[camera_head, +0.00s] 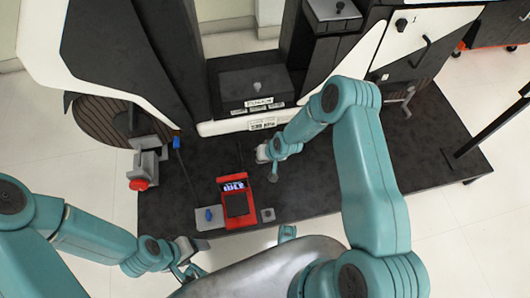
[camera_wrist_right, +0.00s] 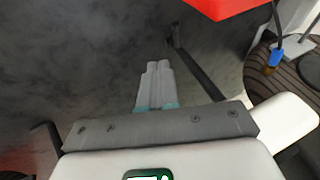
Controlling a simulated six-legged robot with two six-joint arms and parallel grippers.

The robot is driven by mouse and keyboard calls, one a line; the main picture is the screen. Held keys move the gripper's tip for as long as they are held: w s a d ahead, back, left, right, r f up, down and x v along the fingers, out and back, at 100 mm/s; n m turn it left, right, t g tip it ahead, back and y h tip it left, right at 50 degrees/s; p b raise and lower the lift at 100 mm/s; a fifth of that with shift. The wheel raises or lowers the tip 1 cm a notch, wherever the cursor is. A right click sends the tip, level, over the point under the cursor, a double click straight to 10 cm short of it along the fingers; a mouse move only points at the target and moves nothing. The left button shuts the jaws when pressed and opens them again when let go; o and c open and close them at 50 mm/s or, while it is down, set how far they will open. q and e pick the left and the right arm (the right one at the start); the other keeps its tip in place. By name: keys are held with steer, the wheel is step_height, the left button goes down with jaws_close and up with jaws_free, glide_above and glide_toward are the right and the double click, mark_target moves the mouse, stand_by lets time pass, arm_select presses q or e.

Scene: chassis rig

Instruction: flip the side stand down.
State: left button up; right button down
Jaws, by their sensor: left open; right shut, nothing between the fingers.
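A thin dark bar, which looks like the side stand (camera_head: 240,156), is at the lower front of the chassis, above the dark platform. In the right wrist view the bar (camera_wrist_right: 198,75) runs slantwise, close beside my right fingers on their right. My right gripper (camera_head: 272,177) is shut and empty, with its fingertips (camera_wrist_right: 158,66) together. I cannot tell if they touch the bar. The bar's lower end in that view is hidden behind my gripper body. My left gripper (camera_head: 194,264) is open and empty, off the platform's front edge at the lower left.
A red device with a screen (camera_head: 235,208) lies on the platform (camera_head: 330,195), left of my right gripper. A grey block with a blue knob (camera_head: 209,217) is beside it. A clamp with a red knob (camera_head: 141,180) stands at the left. The platform's right part is mostly clear.

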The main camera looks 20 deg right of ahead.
arm_select(q)
steer(key=shift+r, duration=0.4)
arm_select(e)
steer(key=v, duration=0.2)
steer(key=shift+s+d+r, duration=0.1)
steer(key=shift+s+r, duration=0.05)
steer(key=shift+r, duration=0.15)
